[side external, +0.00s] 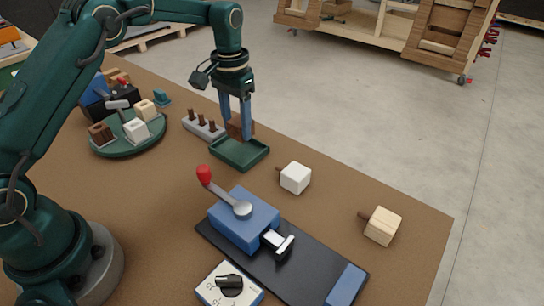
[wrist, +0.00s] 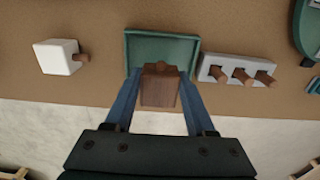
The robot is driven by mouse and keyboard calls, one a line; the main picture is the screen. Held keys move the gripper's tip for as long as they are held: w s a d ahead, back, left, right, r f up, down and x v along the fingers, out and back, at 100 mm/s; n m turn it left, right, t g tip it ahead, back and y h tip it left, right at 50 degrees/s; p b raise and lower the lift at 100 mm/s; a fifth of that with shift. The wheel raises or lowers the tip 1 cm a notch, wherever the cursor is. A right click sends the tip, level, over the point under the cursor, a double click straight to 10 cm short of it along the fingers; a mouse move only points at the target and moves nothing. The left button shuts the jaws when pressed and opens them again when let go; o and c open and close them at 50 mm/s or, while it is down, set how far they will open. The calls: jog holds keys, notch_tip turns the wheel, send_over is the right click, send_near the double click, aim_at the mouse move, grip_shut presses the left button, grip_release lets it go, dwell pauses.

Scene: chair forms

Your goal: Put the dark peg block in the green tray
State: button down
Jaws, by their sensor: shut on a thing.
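My gripper (side external: 236,130) is shut on a dark brown wooden peg block (side external: 234,126). In the wrist view the dark peg block (wrist: 159,90) sits between the blue fingers (wrist: 158,98), with its peg toward the green tray (wrist: 183,46). In the side view the rectangular green tray (side external: 240,155) is on the table just below and in front of the block. The block is at the tray's far side; I cannot tell whether it touches the tray. The tray's visible floor is empty.
A grey rack with brown pegs (side external: 203,125) stands close left of the tray. A white peg block (side external: 296,177) and a pale wooden one (side external: 382,226) lie to the right. A blue device with a red-knobbed lever (side external: 243,218) stands in front. A round green plate (side external: 118,148) holds several blocks.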

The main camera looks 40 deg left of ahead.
aim_at(238, 137)
jog(key=shift+f, duration=1.8)
jog(key=shift+f, duration=0.15)
jog(key=shift+c, duration=1.2)
grip_release()
